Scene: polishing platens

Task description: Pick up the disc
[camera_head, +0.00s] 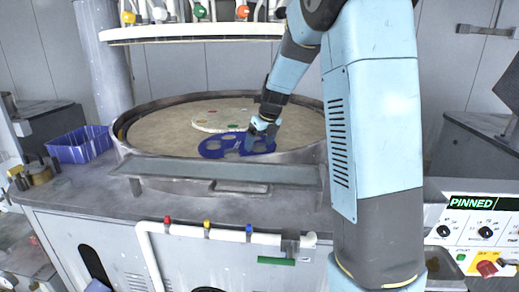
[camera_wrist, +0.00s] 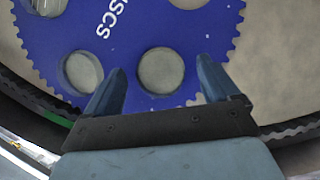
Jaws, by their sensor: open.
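A blue toothed carrier plate (camera_head: 213,152) lies on the round beige platen, and its lettering ends in "ISCS" in the wrist view (camera_wrist: 140,22). It has several round openings with grey-beige faces. One such round grey face (camera_wrist: 161,70) shows between my fingertips; I cannot tell whether it is a disc or the platen seen through the hole. Another (camera_wrist: 82,73) is to its left, outside my left finger. My gripper (camera_wrist: 162,70) is open and empty, with one finger on each side of the middle face. In the head view my gripper (camera_head: 262,127) is low over the plate's right part.
A raised metal rim (camera_head: 130,150) surrounds the platen (camera_head: 165,133). A flat shelf (camera_head: 220,172) crosses its front. A white overhead ring (camera_head: 200,32) with coloured knobs hangs above. A blue basket (camera_head: 80,146) stands at left, a control panel (camera_head: 478,235) at right. The platen's left part is bare.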

